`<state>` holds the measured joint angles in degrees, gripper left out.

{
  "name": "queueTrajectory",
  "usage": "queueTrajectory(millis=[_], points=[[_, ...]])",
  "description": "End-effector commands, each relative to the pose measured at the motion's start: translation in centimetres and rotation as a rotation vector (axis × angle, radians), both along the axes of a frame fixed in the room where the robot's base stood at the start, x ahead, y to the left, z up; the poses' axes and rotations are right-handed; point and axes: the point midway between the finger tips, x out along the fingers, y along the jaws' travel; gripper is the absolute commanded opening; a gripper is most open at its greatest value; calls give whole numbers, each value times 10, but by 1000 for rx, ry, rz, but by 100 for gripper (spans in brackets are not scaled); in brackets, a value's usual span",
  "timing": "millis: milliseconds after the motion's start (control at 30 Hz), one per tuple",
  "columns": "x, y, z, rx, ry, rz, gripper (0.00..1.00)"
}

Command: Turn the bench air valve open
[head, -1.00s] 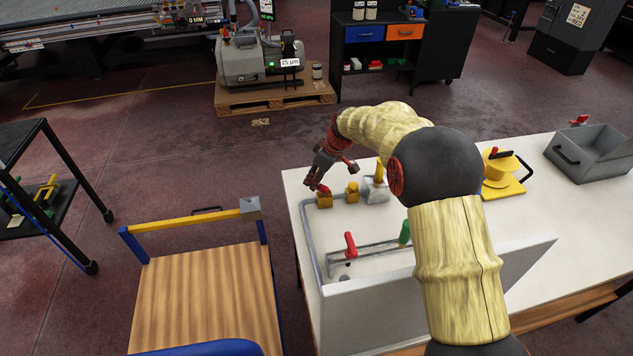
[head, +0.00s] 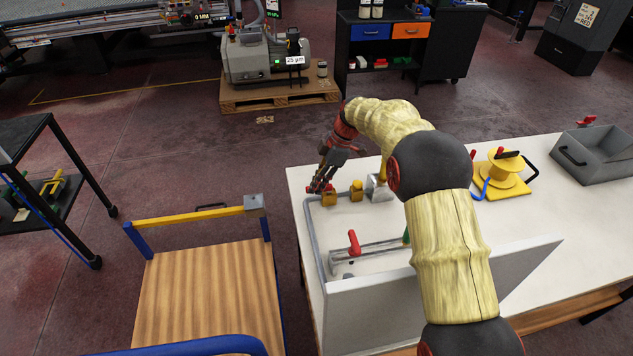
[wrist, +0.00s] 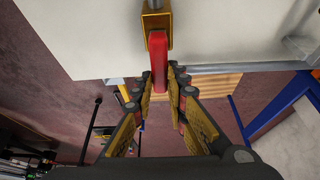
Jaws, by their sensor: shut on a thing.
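The bench air valve is a small yellow block (head: 328,198) on a grey pipe at the far left corner of the white bench. In the wrist view its yellow body (wrist: 155,30) is at the top centre, with the red lever (wrist: 158,62) reaching from it toward my fingers. My gripper (head: 318,187) is at the valve from above and behind. In the wrist view my gripper (wrist: 159,92) has its fingers on either side of the lever's end, shut on it. The fingers partly hide the lever in the head view.
A second yellow fitting (head: 356,191) and a grey block (head: 379,189) stand just right of the valve. A red-handled lever (head: 354,243) stands nearer on the bench. A wooden-topped cart (head: 207,295) is left of the bench. A yellow reel (head: 496,174) and grey bin (head: 598,155) are to the right.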

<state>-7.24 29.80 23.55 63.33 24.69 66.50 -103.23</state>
Motion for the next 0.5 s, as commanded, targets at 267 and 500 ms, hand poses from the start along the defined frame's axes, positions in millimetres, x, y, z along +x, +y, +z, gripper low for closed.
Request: queueTrajectory(millis=[267, 500], points=[[-1, -1, 0, -2, -1, 42, 0], [-1, -1, -1, -3, -1, 44, 0]])
